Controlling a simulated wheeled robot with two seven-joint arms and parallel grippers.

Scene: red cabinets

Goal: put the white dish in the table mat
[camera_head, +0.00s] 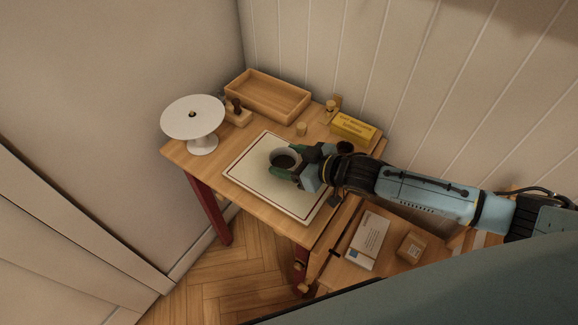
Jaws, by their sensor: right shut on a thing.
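The table mat (250,172), cream with a thin dark border line, lies flat on the wooden table. My right gripper (289,167) reaches in from the right, over the mat. The gripper and wrist hide part of the dish and the mat's right side. My left gripper is not in view.
A white pedestal stand (192,117) stands at the table's left corner. An empty wooden tray (267,94) lies at the back. A stamp (237,112), a small wooden cylinder (301,129) and a yellow box (353,127) stand behind the mat. Packages (369,240) lie lower right.

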